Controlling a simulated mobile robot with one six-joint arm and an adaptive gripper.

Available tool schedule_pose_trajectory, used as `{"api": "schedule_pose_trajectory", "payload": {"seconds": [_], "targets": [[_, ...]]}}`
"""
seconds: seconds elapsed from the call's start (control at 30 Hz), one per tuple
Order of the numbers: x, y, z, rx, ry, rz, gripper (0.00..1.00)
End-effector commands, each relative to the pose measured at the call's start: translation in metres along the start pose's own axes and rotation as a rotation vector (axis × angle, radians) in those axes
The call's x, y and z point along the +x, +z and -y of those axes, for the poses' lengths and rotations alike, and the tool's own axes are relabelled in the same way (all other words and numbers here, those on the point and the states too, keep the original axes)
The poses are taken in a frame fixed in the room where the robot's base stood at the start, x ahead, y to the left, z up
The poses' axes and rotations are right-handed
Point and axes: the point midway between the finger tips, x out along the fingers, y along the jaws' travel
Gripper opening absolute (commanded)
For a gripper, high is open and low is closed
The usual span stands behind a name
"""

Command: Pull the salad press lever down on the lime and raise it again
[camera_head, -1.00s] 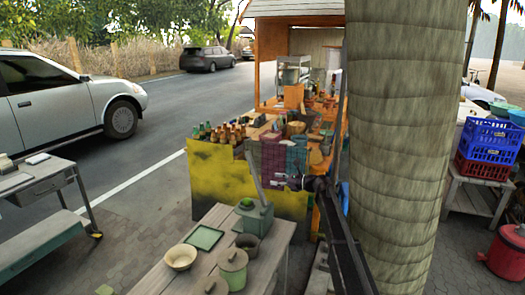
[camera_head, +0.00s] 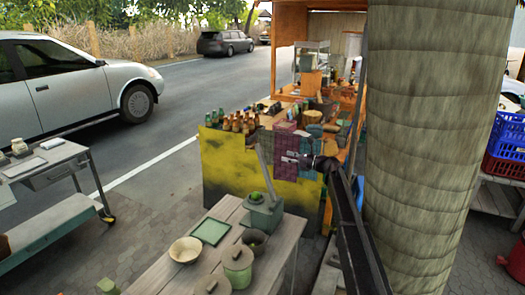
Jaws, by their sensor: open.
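The salad press (camera_head: 265,212) is a green-grey box at the far right corner of the wooden table. Its grey lever (camera_head: 264,170) stands up, leaning a little left. The bright green lime (camera_head: 256,197) sits on top of the press, at the foot of the lever. My gripper (camera_head: 290,157) is open and empty, to the right of the lever's upper part and apart from it in the picture. Its fingers point left and look small against the stall behind. My dark arm reaches up to it from the lower right.
The wooden table (camera_head: 178,262) also holds a green tray (camera_head: 210,231), a pale bowl (camera_head: 186,249), a dark mortar (camera_head: 255,240) and a lidded pot (camera_head: 238,264). A thick post (camera_head: 430,120) stands right of my arm. A yellow stall counter (camera_head: 228,167) with bottles stands behind.

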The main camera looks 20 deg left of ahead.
Motion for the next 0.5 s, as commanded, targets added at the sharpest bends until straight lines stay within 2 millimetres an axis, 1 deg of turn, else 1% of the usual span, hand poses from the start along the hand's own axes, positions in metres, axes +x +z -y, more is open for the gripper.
{"api": "schedule_pose_trajectory", "payload": {"seconds": [0.27,0.37,0.5], "targets": [[-0.003,0.000,0.002,-0.001,-0.004,0.000,0.66],[0.001,0.000,0.003,-0.001,-0.005,0.000,0.66],[0.011,0.000,0.003,-0.001,-0.004,0.000,0.66]]}}
